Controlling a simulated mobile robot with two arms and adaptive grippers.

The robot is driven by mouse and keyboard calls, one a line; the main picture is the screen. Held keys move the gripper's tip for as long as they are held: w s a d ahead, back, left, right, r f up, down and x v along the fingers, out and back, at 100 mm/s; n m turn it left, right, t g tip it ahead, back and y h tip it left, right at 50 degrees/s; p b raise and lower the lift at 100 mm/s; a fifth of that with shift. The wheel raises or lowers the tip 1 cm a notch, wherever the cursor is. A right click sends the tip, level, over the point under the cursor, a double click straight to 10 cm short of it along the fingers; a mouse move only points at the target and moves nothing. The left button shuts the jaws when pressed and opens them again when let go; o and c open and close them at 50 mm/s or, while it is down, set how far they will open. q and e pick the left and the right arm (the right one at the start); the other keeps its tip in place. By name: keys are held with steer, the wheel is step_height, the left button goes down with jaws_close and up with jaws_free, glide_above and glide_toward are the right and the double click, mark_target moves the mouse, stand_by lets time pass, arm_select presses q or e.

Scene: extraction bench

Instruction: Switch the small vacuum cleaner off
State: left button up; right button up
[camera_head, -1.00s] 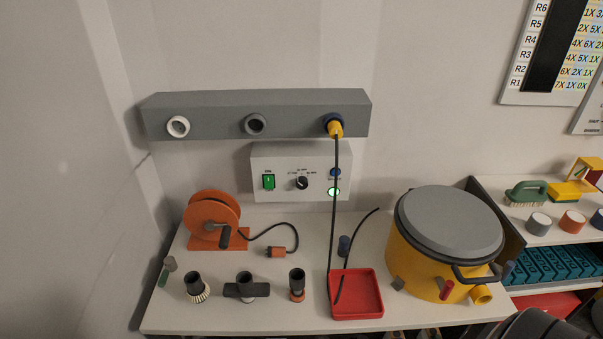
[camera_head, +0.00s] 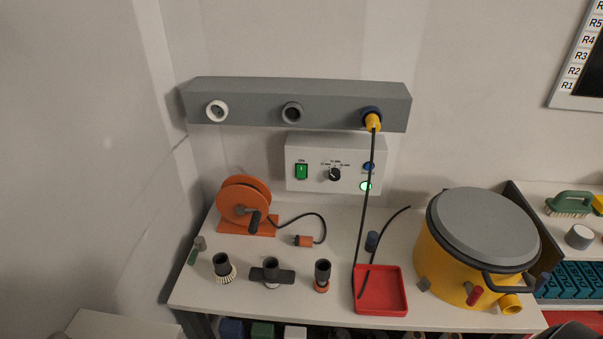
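The yellow drum-shaped vacuum cleaner (camera_head: 450,262) with a grey lid (camera_head: 486,224) stands at the right end of the white bench. A dark handle, a small red part (camera_head: 474,296) and a yellow round port (camera_head: 510,304) show on its front. I cannot read which position the red part is in. Neither of my grippers can be made out in the view.
A grey duct (camera_head: 250,105) with three ports runs above the bench; a yellow plug (camera_head: 373,123) with a black hose sits in the right one. An orange reel (camera_head: 244,202), dark nozzles (camera_head: 271,272) and a red tray (camera_head: 381,292) occupy the bench. Shelving stands at the right.

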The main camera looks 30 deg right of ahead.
jaws_close()
steer(key=shift+d, duration=0.1)
stand_by(1.3)
